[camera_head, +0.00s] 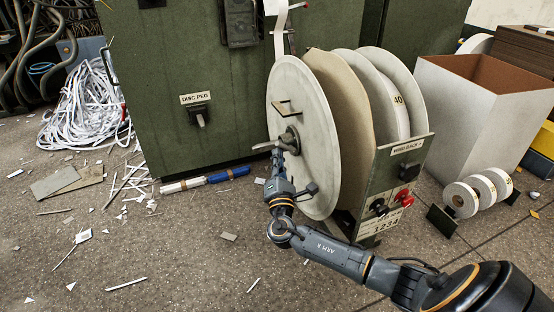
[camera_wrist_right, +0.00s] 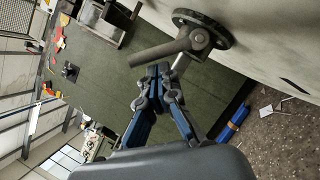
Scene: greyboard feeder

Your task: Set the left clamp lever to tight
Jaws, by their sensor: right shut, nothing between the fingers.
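The left clamp lever (camera_head: 263,147) is a grey bar on the dark hub (camera_head: 291,140) of the reel's pale left disc (camera_head: 300,190). In the head view it points left from the hub, roughly level. In the right wrist view the lever (camera_wrist_right: 150,53) slants across the top, joined to a round dark hub (camera_wrist_right: 210,33). My right gripper (camera_head: 277,163) is just below the lever, its fingers shut and empty. In the wrist view its fingertips (camera_wrist_right: 157,70) meet or nearly meet the bar; I cannot tell whether they touch. My left gripper is out of view.
The reel stand's end panel (camera_head: 393,185) carries black and red knobs. A green cabinet (camera_head: 160,110) with a "DISC PEG" label stands behind. A white open-topped box (camera_head: 470,120) and small rolls (camera_head: 480,190) are at the right. Paper scraps litter the floor, with open floor at left front.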

